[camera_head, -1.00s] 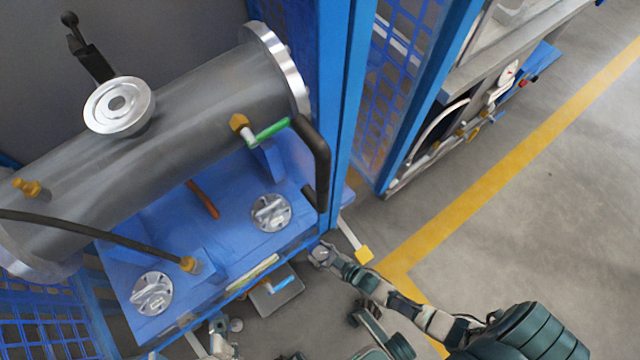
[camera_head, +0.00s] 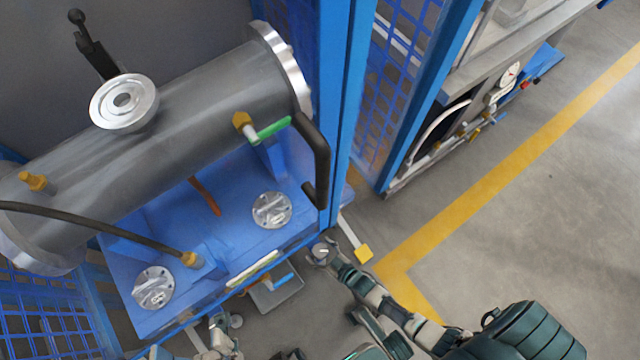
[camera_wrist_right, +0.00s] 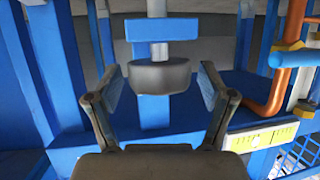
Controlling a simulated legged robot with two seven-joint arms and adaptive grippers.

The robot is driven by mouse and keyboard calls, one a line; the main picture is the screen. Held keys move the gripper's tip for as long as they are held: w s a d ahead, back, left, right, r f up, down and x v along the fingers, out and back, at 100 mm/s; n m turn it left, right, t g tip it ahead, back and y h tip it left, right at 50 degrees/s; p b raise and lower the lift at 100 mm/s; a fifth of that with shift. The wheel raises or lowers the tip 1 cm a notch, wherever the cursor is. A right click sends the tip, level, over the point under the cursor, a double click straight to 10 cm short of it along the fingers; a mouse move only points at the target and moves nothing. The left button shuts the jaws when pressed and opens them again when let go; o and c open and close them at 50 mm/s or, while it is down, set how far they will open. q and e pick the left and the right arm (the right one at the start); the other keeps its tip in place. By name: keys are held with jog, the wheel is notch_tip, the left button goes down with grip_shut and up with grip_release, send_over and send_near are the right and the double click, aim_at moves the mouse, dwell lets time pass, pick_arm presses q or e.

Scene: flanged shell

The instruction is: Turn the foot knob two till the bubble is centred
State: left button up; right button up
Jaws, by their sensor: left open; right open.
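In the right wrist view a grey round knob (camera_wrist_right: 159,77) hangs on a pale vertical stem below a blue bracket (camera_wrist_right: 162,28). My right gripper (camera_wrist_right: 160,85) is open, one finger on each side of the knob, with gaps on both sides. In the head view my right gripper (camera_head: 325,254) is at the front right corner of the blue base (camera_head: 225,232). My left gripper (camera_head: 220,324) is low at the front edge. A yellowish level vial (camera_head: 252,269) lies along the front edge; it also shows in the right wrist view (camera_wrist_right: 262,137). Its bubble is too small to read.
A grey flanged shell (camera_head: 180,120) lies above the base. A black handle (camera_head: 318,160) and blue frame post (camera_head: 345,110) stand close to the right. An orange pipe (camera_wrist_right: 285,75) runs right of the knob. Open floor (camera_head: 520,210) lies to the right.

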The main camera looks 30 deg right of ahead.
aim_at(322, 253)
jog(key=shift+s, duration=0.25)
jog(key=v, duration=0.6)
jog(key=shift+s+d+r, duration=0.1)
jog(key=shift+s, duration=0.1)
jog(key=shift+s+r, duration=0.15)
jog(key=shift+s, duration=0.1)
